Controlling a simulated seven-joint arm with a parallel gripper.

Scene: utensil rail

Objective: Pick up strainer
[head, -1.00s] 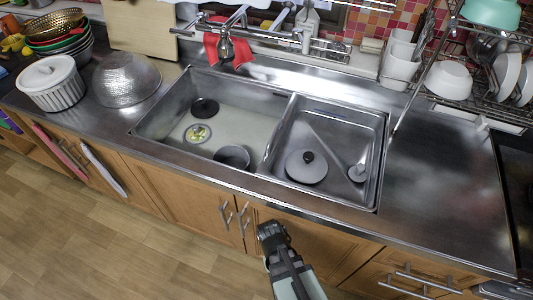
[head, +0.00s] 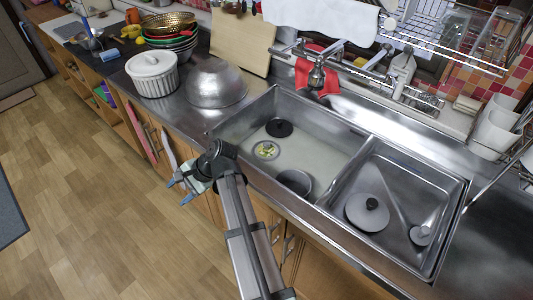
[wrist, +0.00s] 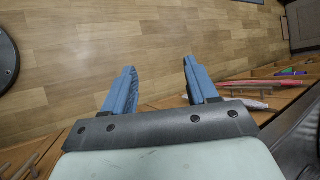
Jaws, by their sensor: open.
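A gold perforated bowl (head: 170,22), which looks like a strainer, sits on top of a stack of coloured bowls (head: 172,45) at the back left of the counter. A silver dimpled bowl (head: 215,82) lies upside down nearer; I cannot tell whether it is perforated. My gripper (head: 178,192) is open and empty in front of the counter's edge, over the floor and well apart from both bowls. In the wrist view, its two blue fingers (wrist: 158,70) are spread with only floor between them. Neither bowl shows there.
A white ribbed pot (head: 152,76) stands left of the silver bowl. A cutting board (head: 243,42) leans behind. The sink (head: 340,140) holds a round lid (head: 367,212) and other dishes. The wooden floor (head: 80,190) is clear; cabinet fronts are close to my gripper.

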